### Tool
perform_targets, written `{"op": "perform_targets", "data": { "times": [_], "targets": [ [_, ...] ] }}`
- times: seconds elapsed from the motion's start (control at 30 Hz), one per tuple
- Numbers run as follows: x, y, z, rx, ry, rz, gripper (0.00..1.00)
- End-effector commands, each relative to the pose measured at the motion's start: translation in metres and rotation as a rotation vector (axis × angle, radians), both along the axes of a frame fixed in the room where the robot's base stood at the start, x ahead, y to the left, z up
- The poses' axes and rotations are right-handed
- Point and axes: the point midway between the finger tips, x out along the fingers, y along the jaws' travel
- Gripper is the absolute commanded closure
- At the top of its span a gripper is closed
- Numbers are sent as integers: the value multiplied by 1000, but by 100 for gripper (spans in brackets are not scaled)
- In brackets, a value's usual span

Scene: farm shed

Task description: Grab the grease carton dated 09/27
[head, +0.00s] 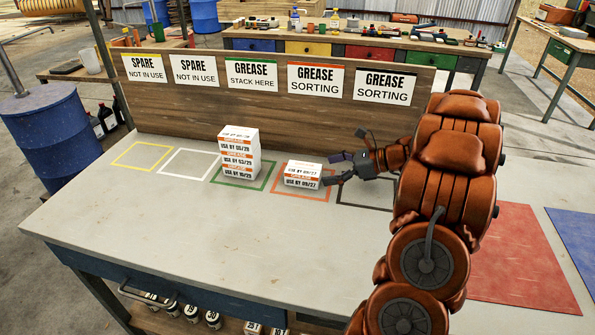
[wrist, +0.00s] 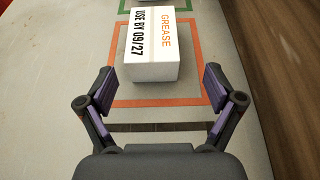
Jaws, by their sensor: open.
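The grease carton dated 09/27 (head: 302,175) is a small white box with an orange label band. It stands alone inside the orange outlined square on the bench. In the wrist view the carton (wrist: 152,50) shows "USE BY 09/27" and "GREASE". My gripper (head: 337,168) is open and empty, just right of the carton in the head view. In the wrist view the open fingers (wrist: 160,92) point toward the carton, which lies just ahead and between their lines. No contact shows.
A stack of grease cartons (head: 239,154), with dates including 03/29 and 10/29, stands in the green square (head: 217,180) left of the carton. The yellow (head: 130,167) and white squares (head: 165,172) are empty. A wooden backboard (head: 190,105) with signs rises behind.

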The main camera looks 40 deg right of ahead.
Motion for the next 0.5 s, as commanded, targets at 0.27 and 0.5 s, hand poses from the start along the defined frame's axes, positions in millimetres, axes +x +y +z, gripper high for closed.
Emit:
{"op": "perform_targets", "data": {
  "times": [0.27, 0.5],
  "targets": [
    [16, 17, -8, 3, 2, 1, 8],
    [28, 35, -11, 0, 3, 2, 8]
  ]
}}
